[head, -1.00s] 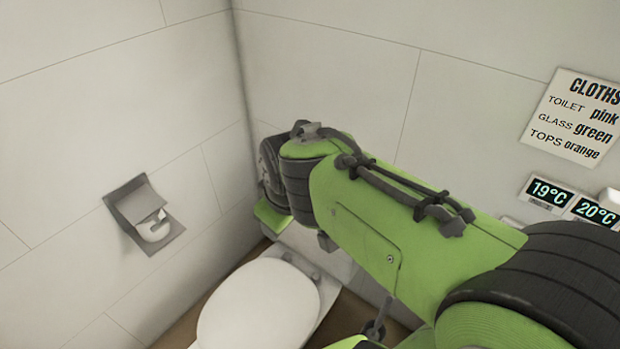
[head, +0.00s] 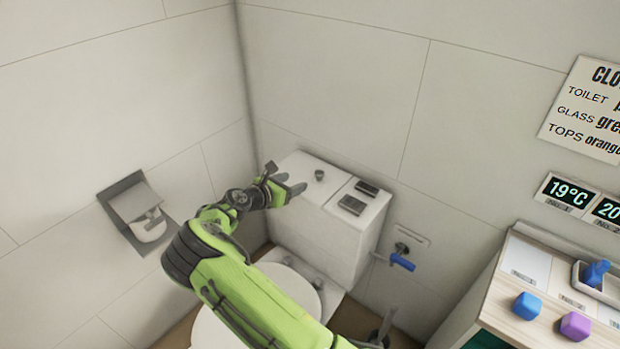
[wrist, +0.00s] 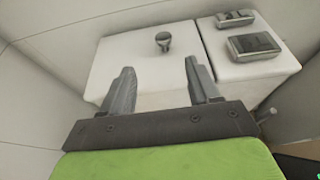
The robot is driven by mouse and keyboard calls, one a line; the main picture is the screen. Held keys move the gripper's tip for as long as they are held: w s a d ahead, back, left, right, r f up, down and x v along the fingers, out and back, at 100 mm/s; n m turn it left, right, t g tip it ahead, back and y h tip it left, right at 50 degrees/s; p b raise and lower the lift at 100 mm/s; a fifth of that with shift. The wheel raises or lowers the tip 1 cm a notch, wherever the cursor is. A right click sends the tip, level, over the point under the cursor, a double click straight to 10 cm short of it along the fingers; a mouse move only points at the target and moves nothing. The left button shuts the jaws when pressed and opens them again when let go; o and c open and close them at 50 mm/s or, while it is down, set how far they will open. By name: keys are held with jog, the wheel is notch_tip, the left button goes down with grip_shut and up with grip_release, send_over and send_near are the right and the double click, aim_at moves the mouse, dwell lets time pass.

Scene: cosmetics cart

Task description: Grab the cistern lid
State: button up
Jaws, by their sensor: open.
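The cistern lid (head: 306,172) is a white panel with a small dark knob (head: 319,175) on it, on top of the cistern (head: 311,240) behind the toilet. In the wrist view the lid (wrist: 135,55) lies flat ahead, with its knob (wrist: 163,41) beyond my fingertips. My gripper (head: 284,181) is at the left front part of the lid. In the wrist view my gripper (wrist: 159,80) is open, its two fingers apart with nothing between them. The knob stands upright and is not touched.
A second white panel with two grey buttons (head: 352,205) adjoins the lid on the right. A blue-handled valve (head: 402,262) is on the wall. A counter at right holds a blue block (head: 527,306) and a purple block (head: 575,326). Walls close in behind and left.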

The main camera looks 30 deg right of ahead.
jog(key=b, duration=0.2)
send_near(320, 171)
jog(key=x, duration=0.4)
jog(key=shift+w+a+f, duration=0.1)
jog(key=shift+a+f, duration=0.15)
jog(key=shift+f, duration=0.15)
jog(key=x, duration=0.3)
jog(key=b+x, duration=0.1)
jog(key=x, duration=0.1)
jog(key=shift+d, duration=0.5)
jog(key=shift+r, duration=0.15)
jog(key=c, duration=1.1)
grip_shut()
jog(key=shift+r, duration=0.2)
